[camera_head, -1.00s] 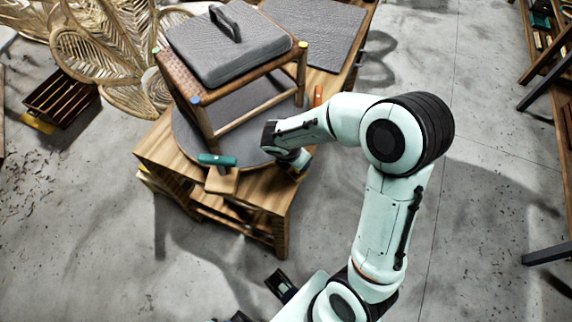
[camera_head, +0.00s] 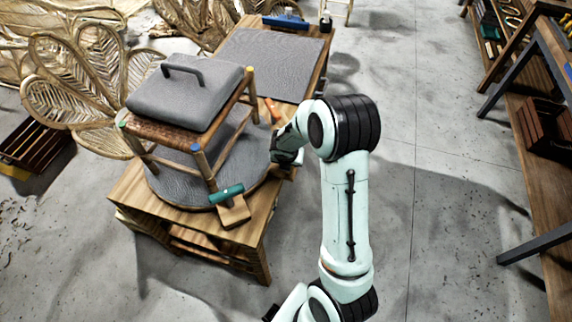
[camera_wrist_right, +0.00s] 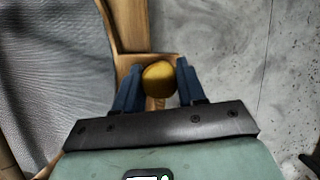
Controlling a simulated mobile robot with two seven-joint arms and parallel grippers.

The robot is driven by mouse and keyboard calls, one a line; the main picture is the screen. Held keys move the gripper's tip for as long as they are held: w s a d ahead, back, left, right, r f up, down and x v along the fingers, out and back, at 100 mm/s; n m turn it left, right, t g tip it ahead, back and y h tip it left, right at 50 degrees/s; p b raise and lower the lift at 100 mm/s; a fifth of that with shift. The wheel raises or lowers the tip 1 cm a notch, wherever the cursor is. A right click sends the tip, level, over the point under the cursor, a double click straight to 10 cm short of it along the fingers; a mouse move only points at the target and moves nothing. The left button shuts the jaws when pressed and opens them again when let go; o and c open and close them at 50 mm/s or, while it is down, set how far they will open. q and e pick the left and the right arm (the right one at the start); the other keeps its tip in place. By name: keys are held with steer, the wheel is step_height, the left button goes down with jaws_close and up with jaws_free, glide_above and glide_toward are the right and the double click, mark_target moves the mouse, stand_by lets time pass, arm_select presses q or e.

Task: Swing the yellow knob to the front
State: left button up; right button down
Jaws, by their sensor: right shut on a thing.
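The yellow knob (camera_wrist_right: 159,78) shows in the right wrist view on a wooden arm of the turntable. My right gripper (camera_wrist_right: 157,84) is shut on it, with a dark blue finger on each side. In the head view this gripper (camera_head: 284,157) is at the turntable's right side, and the knob is hidden by it. The grey round turntable (camera_head: 170,188) carries a woven stool (camera_head: 150,130) with a grey cushion (camera_head: 185,95). A teal handle (camera_head: 226,192) on a wooden tab (camera_head: 235,213) sticks out at the turntable's front. My left gripper is not in view.
An orange handle (camera_head: 271,109) is at the turntable's back right. The wooden table (camera_head: 195,225) carries a grey mat (camera_head: 275,62) behind. Rattan chairs (camera_head: 70,85) stand left, near a slatted crate (camera_head: 38,142). Shelving (camera_head: 545,180) is far right; the floor between is clear.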

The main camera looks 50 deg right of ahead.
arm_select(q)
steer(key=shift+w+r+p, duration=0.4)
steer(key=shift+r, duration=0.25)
arm_select(e)
steer(key=shift+w+d+n, duration=0.25)
steer(key=shift+d+n, duration=0.05)
steer(key=shift+d, duration=0.55)
steer(key=c, duration=0.7)
jaws_free()
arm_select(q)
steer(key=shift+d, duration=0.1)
arm_select(e)
steer(key=shift+o, duration=0.2)
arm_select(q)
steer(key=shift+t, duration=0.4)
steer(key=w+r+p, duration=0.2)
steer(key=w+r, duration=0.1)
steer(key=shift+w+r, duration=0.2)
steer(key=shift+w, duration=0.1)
arm_select(e)
steer(key=v, duration=1.3)
steer(key=shift+r, duration=0.25)
